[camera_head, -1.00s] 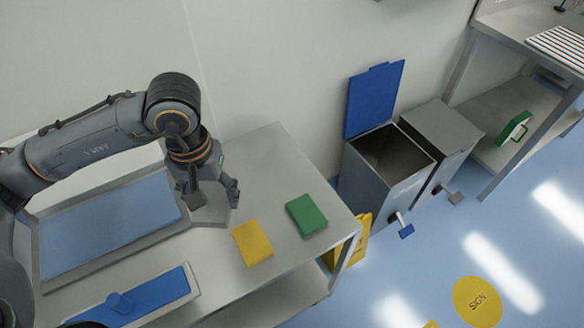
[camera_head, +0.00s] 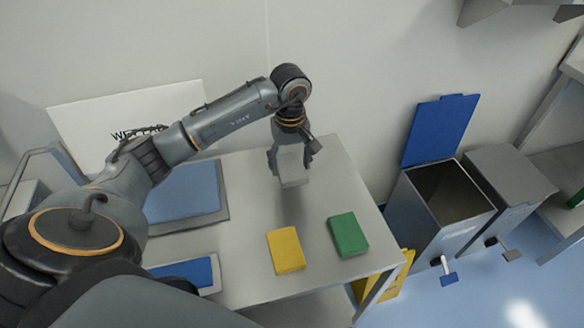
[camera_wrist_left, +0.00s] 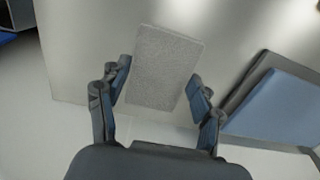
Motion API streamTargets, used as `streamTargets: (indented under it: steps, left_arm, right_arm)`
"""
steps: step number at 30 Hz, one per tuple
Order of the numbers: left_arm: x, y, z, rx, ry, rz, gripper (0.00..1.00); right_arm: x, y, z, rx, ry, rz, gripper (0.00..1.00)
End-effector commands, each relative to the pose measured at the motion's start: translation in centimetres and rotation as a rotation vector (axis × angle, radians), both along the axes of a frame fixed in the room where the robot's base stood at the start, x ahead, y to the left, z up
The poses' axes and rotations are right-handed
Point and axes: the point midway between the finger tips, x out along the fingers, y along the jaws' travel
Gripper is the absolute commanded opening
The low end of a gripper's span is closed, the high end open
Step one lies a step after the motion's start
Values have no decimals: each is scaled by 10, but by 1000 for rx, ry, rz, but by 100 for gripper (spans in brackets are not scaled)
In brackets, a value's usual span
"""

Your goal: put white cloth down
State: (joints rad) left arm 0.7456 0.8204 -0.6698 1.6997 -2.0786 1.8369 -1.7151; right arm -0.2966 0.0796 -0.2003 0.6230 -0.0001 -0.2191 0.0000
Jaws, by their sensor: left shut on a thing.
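The white cloth (camera_head: 291,166) is a pale, flat, folded block over the back part of the steel table. My left gripper (camera_head: 292,153) is shut on it from above, with the cloth's lower part showing below the fingers. In the left wrist view the cloth (camera_wrist_left: 165,68) lies between the two fingers (camera_wrist_left: 158,84). I cannot tell whether it touches the tabletop. The yellow cloth (camera_head: 286,250) and the green cloth (camera_head: 348,235) lie side by side on the table, nearer its front. My right gripper is not in view.
A tray with a blue surface (camera_head: 187,192) lies at the table's left, with a blue pad (camera_head: 186,273) in front. An open bin (camera_head: 433,225) with a raised blue lid (camera_head: 440,130) stands right of the table, beside a closed bin (camera_head: 504,184). Bare tabletop (camera_head: 330,180) surrounds the white cloth.

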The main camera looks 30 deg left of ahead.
Motion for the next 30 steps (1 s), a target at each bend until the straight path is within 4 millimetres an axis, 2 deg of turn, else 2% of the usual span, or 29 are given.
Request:
streamTargets:
  steps: [3, 6, 10, 16, 29, 30]
  left_arm:
    - [12, 6, -15, -2, 1, 2, 40]
    - [18, 8, -22, -2, -2, 1, 40]
    - [23, 12, -31, -1, 1, 1, 40]
    - [23, 11, -57, -2, 1, 0, 40]
    - [24, 12, -66, 0, -3, -1, 40]
    - [24, 12, -64, -1, -3, -1, 73]
  right_arm:
    - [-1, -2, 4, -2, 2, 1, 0]
    - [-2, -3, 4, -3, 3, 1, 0]
    - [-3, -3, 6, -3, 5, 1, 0]
    - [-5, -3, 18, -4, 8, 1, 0]
    - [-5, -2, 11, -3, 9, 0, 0]
    - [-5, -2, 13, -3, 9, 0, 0]
